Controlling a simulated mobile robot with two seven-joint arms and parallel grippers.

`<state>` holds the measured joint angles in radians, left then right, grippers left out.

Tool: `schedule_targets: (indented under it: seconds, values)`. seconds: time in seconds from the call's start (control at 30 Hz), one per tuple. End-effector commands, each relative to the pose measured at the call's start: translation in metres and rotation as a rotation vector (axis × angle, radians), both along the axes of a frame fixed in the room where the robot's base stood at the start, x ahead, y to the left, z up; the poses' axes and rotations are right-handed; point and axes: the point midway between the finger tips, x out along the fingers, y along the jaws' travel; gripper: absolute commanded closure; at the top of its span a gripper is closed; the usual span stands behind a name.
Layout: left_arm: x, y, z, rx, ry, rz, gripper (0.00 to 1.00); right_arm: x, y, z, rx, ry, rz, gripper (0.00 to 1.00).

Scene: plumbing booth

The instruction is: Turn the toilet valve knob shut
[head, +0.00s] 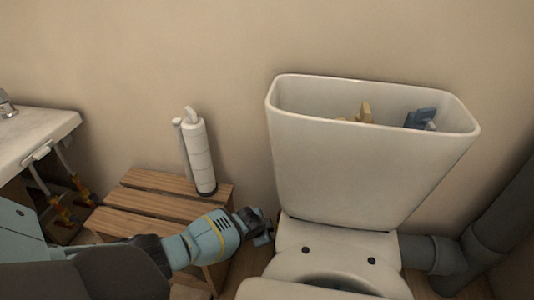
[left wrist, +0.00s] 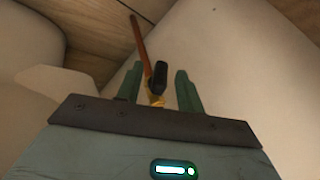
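The toilet valve shows in the left wrist view, with a black knob (left wrist: 158,77), a brass body (left wrist: 155,99) and a copper pipe (left wrist: 138,42) running to its far end. My left gripper (left wrist: 159,83) is open, one green finger on each side of the knob, with a small gap visible on both sides. In the head view my left gripper (head: 262,228) is low beside the left side of the toilet, and I cannot make out the valve there. My right gripper is not in view.
The toilet cistern (head: 365,170) is lidless, with fittings inside. A slatted wooden stool (head: 150,200) bears a white cylindrical dispenser (head: 199,158), close to my left arm. A sink (head: 35,135) is at left; a grey drain pipe (head: 490,235) is at right.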

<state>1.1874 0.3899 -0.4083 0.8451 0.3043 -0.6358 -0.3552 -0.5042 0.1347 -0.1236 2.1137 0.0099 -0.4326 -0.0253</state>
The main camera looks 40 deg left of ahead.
Motion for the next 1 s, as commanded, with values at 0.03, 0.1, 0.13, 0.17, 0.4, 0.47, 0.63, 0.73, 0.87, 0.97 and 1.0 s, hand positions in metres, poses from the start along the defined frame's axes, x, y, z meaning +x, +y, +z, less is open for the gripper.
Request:
schedule_targets:
  seconds: [0.03,0.1,0.13,0.17,0.4,0.47,0.63,0.73,0.87,0.97,1.0]
  values:
    - [0.002,0.000,-0.003,0.000,0.000,0.000,0.63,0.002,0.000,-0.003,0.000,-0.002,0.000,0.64]
    - [0.003,0.001,-0.004,0.000,-0.001,0.000,0.63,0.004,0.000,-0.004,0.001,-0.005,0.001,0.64]
    - [0.003,0.001,-0.005,0.000,-0.001,0.000,0.63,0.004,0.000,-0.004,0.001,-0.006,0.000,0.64]
    - [0.004,0.001,-0.005,0.000,-0.001,0.000,0.63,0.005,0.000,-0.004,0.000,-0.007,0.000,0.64]
    - [0.004,0.001,-0.004,0.000,-0.001,0.000,0.63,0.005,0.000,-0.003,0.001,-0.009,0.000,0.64]
    - [0.004,0.001,-0.004,0.000,-0.001,0.000,0.69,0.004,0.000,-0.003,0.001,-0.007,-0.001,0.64]
    - [0.004,0.001,-0.004,0.000,-0.001,0.000,0.92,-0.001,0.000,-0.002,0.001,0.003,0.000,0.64]
    - [0.004,0.001,-0.004,0.000,-0.001,0.000,1.00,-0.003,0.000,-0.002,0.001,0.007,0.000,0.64]
    - [0.003,0.001,-0.004,0.002,-0.002,-0.001,1.00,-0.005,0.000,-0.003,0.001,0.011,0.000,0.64]
    - [0.003,0.001,-0.004,0.008,-0.005,-0.001,1.00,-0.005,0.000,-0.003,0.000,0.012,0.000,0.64]
    - [0.003,0.000,-0.004,0.012,-0.007,-0.001,1.00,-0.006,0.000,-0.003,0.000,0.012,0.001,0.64]
